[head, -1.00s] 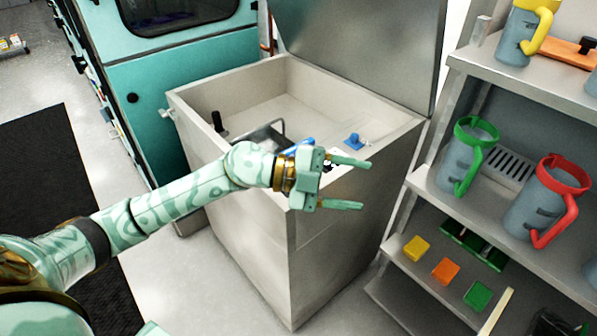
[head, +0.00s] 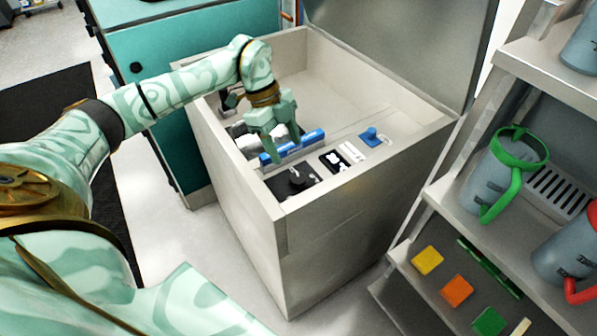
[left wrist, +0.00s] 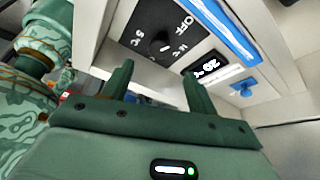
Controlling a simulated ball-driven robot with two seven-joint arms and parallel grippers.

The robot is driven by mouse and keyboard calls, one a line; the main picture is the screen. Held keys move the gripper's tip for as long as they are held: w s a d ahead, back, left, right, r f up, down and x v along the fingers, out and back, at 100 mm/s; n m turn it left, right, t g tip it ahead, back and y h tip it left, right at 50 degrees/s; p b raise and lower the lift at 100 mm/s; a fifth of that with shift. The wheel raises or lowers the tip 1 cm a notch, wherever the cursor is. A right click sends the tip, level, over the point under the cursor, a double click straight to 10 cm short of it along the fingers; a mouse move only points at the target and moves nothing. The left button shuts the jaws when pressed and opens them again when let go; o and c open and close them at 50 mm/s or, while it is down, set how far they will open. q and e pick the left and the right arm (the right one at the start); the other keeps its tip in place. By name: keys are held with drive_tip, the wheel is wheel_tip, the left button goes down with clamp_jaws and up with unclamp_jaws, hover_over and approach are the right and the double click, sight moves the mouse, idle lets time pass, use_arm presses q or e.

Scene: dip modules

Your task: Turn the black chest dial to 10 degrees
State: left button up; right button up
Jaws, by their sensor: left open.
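The black chest dial (head: 297,178) sits on a dark square plate near the front corner inside the open chest (head: 285,222). In the left wrist view the dial (left wrist: 160,45) shows as a dark knob on a plate marked "OFF" and other small marks.
A blue bar (head: 305,141) and a blue knob (head: 371,137) lie near the dial. The chest walls rise around the panel, and its lid (head: 400,40) stands open behind. Shelves with a green-rimmed mug (head: 490,180) and colored blocks stand at the right.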

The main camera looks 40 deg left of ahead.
sight(298, 177)
use_arm(q)
drive_tip(key=b+x, duration=0.1)
drive_tip(key=x, duration=0.6)
drive_tip(key=shift+s+d+f, duration=0.1)
drive_tip(key=shift+f, duration=0.05)
drive_tip(key=shift+d+f, duration=0.2)
drive_tip(key=shift+f, duration=0.35)
use_arm(e)
drive_tip(key=shift+w+a+f, duration=0.1)
drive_tip(key=shift+w+f, duration=0.55)
drive_tip(key=shift+f, duration=0.15)
drive_tip(key=shift+s, duration=0.1)
use_arm(q)
drive_tip(key=c, duration=1)
